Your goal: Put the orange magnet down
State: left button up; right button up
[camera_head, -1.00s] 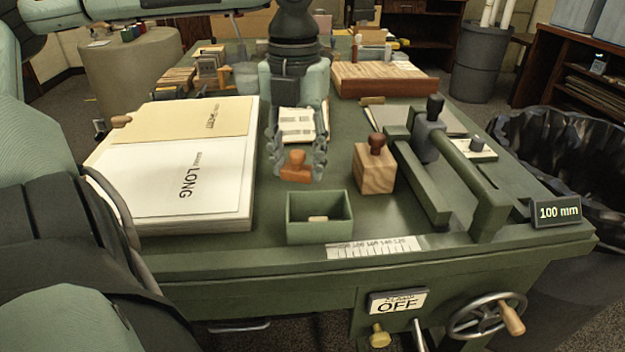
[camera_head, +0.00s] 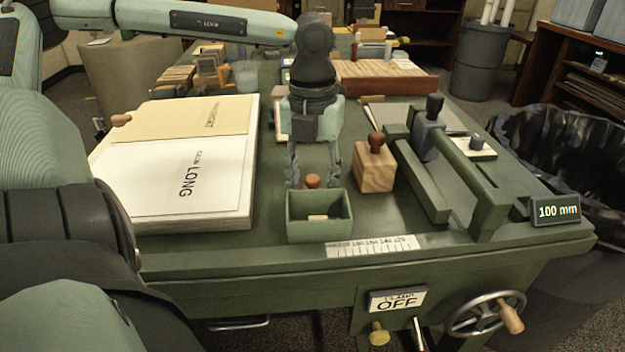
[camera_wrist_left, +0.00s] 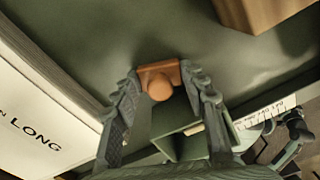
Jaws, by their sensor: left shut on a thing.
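The orange magnet (camera_head: 312,181) shows only its rounded knob in the head view, just behind the far wall of the small green box. In the left wrist view the magnet (camera_wrist_left: 159,80) has a flat base and a round knob. My left gripper (camera_head: 314,180) points down at the magnet, with a finger on each side of it. In the wrist view my left gripper (camera_wrist_left: 160,78) is shut on the magnet at its base. The magnet's lower part is hidden by the box in the head view, so I cannot tell whether it touches the table.
The green box (camera_head: 320,231) holds a small pale block. A stack of paper (camera_head: 150,205) lies to the left. A wooden block with a knob (camera_head: 374,176) and a green clamp frame (camera_head: 490,207) stand to the right. A scale strip (camera_head: 373,247) lies at the front.

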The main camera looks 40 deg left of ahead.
aim_at(313, 178)
pick_arm(q)
jog(key=shift+f, duration=0.1)
jog(key=o, duration=1.2)
pick_arm(e)
jog(key=shift+s+r, duration=0.25)
jog(key=shift+r, duration=0.25)
pick_arm(q)
jog(key=shift+w+r, duration=0.1)
jog(key=shift+r, duration=0.75)
notch_tip(313, 178, up, 11)
jog(key=shift+f, duration=0.15)
pick_arm(e)
jog(key=shift+w+f, duration=0.25)
jog(key=shift+f, duration=0.4)
jog(key=shift+s, duration=0.1)
